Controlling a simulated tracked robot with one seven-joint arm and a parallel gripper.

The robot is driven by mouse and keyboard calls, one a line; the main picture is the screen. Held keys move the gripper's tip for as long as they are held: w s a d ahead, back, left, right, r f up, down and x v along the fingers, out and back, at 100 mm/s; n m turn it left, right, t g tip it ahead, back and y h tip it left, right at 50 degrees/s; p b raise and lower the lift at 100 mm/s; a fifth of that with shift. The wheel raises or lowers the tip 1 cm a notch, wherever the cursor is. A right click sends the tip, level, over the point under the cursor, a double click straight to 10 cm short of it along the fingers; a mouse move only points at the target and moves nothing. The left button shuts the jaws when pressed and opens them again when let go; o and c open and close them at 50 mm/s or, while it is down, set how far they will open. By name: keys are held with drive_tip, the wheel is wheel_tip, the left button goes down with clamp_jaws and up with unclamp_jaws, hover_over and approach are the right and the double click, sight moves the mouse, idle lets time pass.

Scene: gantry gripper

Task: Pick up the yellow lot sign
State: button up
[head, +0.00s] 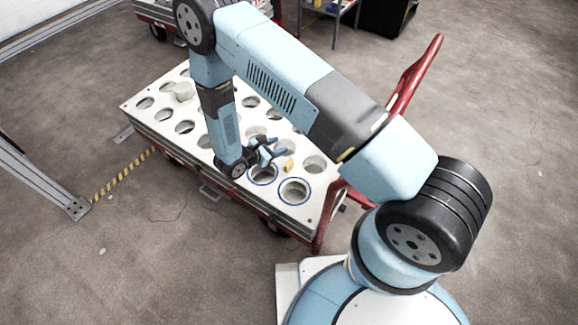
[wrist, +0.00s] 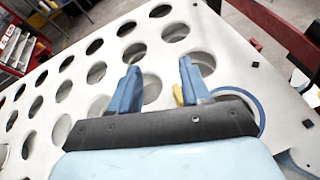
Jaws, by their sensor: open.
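The yellow lot sign (head: 289,166) is a small yellow piece on the white cart top, among the round holes near the cart's right end. In the wrist view the yellow sign (wrist: 178,95) shows just left of the right finger, partly hidden behind it. My gripper (head: 279,146) has two blue fingers, spread apart with nothing between them. It is low over the cart top, just to the left of and behind the sign in the head view. In the wrist view my gripper (wrist: 160,80) points across the holed top. I cannot tell whether a finger touches the sign.
The white cart top (head: 228,176) has several round holes, two ringed in blue (head: 294,191) at the near edge. A pale round piece (head: 182,91) stands at its far left. A red cart handle (head: 415,75) rises on the right. Floor lies open around the cart.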

sight(288, 163)
drive_tip(key=s+f+n, duration=0.1)
drive_tip(key=f, duration=0.2)
drive_tip(key=s+a+f+n+t+y, duration=0.1)
drive_tip(key=s+f, duration=0.1)
drive_tip(key=f, duration=0.2)
drive_tip(key=s+f+n, duration=0.1)
drive_tip(key=f, duration=0.2)
drive_tip(key=shift+s+a+f+n+t+y, duration=0.35)
drive_tip(key=shift+s+a+n+t+y, duration=0.05)
drive_tip(key=shift+f, duration=0.3)
drive_tip(key=x, duration=0.8)
drive_tip(key=shift+w+d, duration=0.1)
drive_tip(key=shift+x, duration=2.65)
drive_tip(key=shift+w, duration=0.1)
drive_tip(key=shift+c, duration=0.5)
clamp_jaws()
